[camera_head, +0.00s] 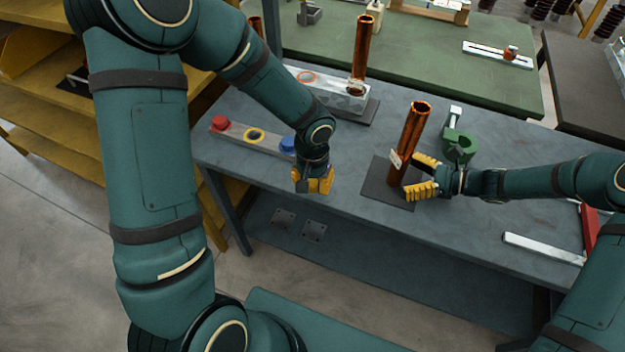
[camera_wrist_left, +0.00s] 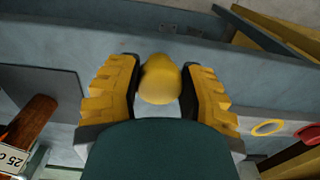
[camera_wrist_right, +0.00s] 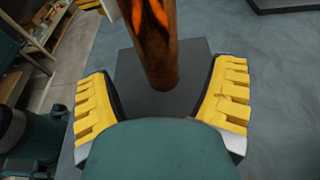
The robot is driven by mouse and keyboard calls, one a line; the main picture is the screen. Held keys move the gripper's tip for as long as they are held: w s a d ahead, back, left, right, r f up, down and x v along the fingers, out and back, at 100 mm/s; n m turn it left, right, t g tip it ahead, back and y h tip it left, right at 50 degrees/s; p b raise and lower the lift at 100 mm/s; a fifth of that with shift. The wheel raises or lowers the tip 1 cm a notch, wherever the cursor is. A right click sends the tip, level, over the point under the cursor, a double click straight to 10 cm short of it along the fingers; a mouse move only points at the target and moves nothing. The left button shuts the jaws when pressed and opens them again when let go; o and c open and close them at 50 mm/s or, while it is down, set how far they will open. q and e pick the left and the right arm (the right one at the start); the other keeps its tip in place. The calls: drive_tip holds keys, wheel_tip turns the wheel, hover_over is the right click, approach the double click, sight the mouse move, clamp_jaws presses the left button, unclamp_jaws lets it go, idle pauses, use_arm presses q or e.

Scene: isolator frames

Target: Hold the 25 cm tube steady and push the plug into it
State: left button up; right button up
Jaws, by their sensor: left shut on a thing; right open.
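The copper 25 cm tube (camera_head: 411,140) stands upright on a dark square mat (camera_head: 378,184) on the grey bench. Its white label (camera_wrist_left: 13,158) shows part of "25 c" in the left wrist view. My right gripper (camera_head: 413,176) is open, its yellow fingers pointing at the tube's lower part. In the right wrist view the tube (camera_wrist_right: 158,50) appears between the open fingers, with no visible contact. The yellow plug (camera_wrist_left: 160,79) is held between the fingers of my left gripper (camera_head: 313,186), above the bench's front edge and left of the tube.
A plug strip (camera_head: 232,133) with a red plug, a blue plug and an empty yellow ring lies at left. Another copper tube (camera_head: 361,50) stands behind. A green clamp piece (camera_head: 459,146) sits right of the tube. A metal bar (camera_head: 543,248) lies at front right.

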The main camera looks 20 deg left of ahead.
use_arm(q)
drive_tip(key=shift+f, duration=0.35)
use_arm(e)
drive_tip(key=shift+x, duration=1.15)
drive_tip(key=c, duration=1.1)
use_arm(q)
drive_tip(key=w+d+r, duration=0.5)
drive_tip(key=w+r, duration=0.5)
drive_tip(key=r, duration=0.3)
drive_tip(key=d+r+m, duration=0.1)
drive_tip(key=d+r, duration=0.5)
drive_tip(key=r, duration=0.3)
drive_tip(key=w+d+r+m, duration=0.1)
drive_tip(key=d+r+m, duration=0.1)
drive_tip(key=d+r, duration=0.5)
wheel_tip(320, 180, up, 3)
drive_tip(key=shift+f, duration=0.15)
